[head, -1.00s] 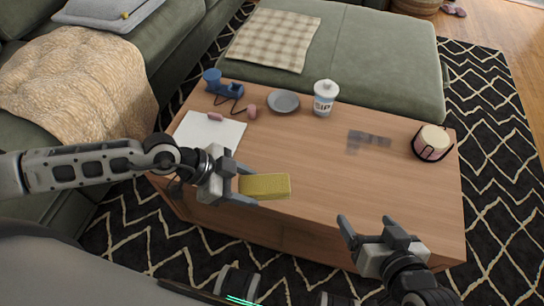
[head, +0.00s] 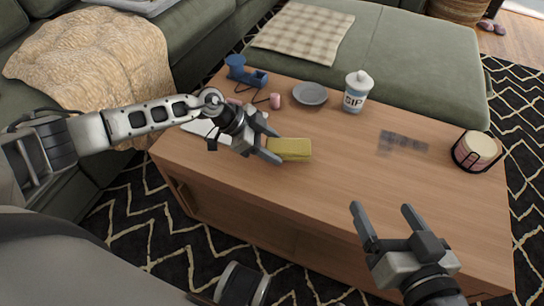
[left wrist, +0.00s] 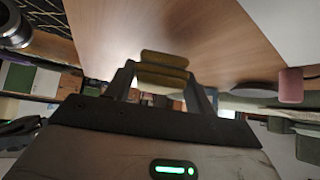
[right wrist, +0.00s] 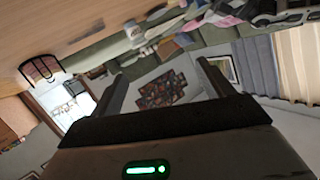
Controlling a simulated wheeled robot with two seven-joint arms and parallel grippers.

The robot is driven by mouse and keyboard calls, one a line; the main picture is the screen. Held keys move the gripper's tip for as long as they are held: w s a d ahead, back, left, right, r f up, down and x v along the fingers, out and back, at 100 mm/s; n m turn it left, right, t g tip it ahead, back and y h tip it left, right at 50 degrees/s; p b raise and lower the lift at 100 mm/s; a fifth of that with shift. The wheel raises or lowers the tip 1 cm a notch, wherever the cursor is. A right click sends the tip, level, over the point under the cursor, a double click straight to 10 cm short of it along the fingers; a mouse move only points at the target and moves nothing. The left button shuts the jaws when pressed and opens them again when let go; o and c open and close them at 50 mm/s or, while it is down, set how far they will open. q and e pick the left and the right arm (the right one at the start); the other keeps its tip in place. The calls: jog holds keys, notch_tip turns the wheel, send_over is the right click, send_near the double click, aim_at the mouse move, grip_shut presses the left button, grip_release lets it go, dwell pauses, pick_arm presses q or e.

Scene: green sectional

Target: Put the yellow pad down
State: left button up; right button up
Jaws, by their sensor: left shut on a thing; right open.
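The yellow pad (head: 290,149) is a small block held at one end between the fingers of my left gripper (head: 268,146), over the left-middle part of the wooden table (head: 330,190). In the left wrist view the pad (left wrist: 163,62) sits between the fingertips, with the table top beyond it. I cannot tell whether the pad touches the table. My right gripper (head: 390,222) is open and empty at the table's front right edge. In the right wrist view nothing lies between its fingers (right wrist: 170,80).
On the table are a white sheet (head: 205,128), a blue object (head: 245,72), a grey dish (head: 310,93), a white SIP cup (head: 356,92), a dark translucent patch (head: 403,143) and a pink candle-like holder (head: 477,151). The table's centre is clear.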

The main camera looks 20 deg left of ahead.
pick_arm(q)
notch_tip(320, 180, down, 3)
jog(key=shift+f+b, duration=0.1)
jog(key=shift+b, duration=0.85)
jog(key=o, duration=1)
pick_arm(e)
jog(key=shift+w+a+r+m+t+y, duration=0.15)
jog(key=shift+a+r+m+t+y, duration=0.15)
jog(key=shift+a+m+y, duration=0.15)
jog(key=shift+d, duration=0.1)
pick_arm(q)
jog(key=shift+s+a+r+p, duration=0.1)
jog(key=shift+a+r+p, duration=0.1)
jog(key=shift+r+p, duration=0.1)
jog(key=shift+p+v, duration=2.35)
jog(key=shift+v, duration=3.4)
pick_arm(e)
jog(key=shift+d+f+n+g+h, duration=0.3)
jog(key=shift+d+f+g+h, duration=0.15)
jog(key=shift+f, duration=0.15)
jog(key=shift+d+f+n+g+h, duration=0.3)
jog(key=shift+f+g+h, duration=0.15)
jog(key=shift+f, duration=0.1)
